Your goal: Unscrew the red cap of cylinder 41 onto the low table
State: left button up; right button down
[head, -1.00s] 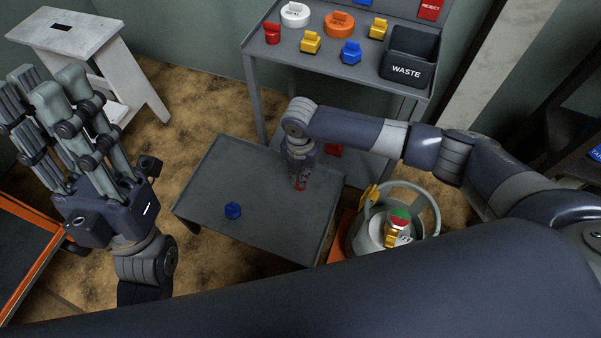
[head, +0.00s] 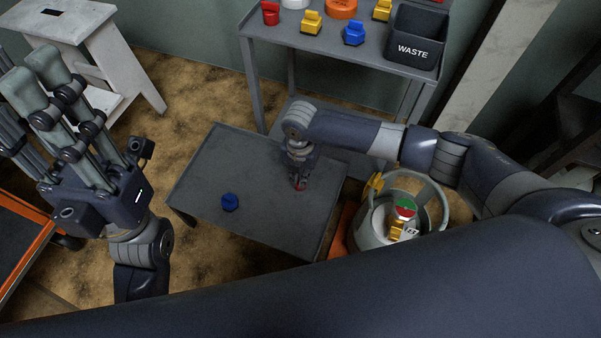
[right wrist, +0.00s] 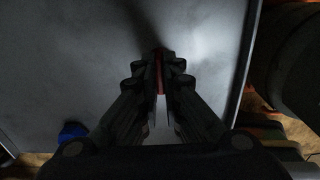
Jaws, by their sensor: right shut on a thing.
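My right gripper (head: 300,186) is over the low table (head: 225,160), pointing down near its right side. It is shut on a small red cap (head: 300,183), held at or just above the tabletop; I cannot tell whether it touches. In the right wrist view the red cap (right wrist: 160,60) shows between the fingertips. A grey gas cylinder (head: 375,222) with a collar stands right of the low table. It has a red and green top and a yellow fitting; I cannot read its tag surely. My left gripper (head: 45,85) is raised at the left, fingers apart and empty.
A blue cap (head: 230,202) lies on the low table; it also shows in the right wrist view (right wrist: 72,131). A higher shelf behind holds red, yellow and blue caps and a black WASTE bin (head: 415,40). A white stool (head: 75,25) stands at the back left.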

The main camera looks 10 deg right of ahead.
jog(key=c, duration=1.7)
grip_release()
jog(key=shift+r, duration=0.15)
notch_tip(320, 180, up, 12)
jog(key=shift+f, duration=0.1)
jog(key=shift+f, duration=0.1)
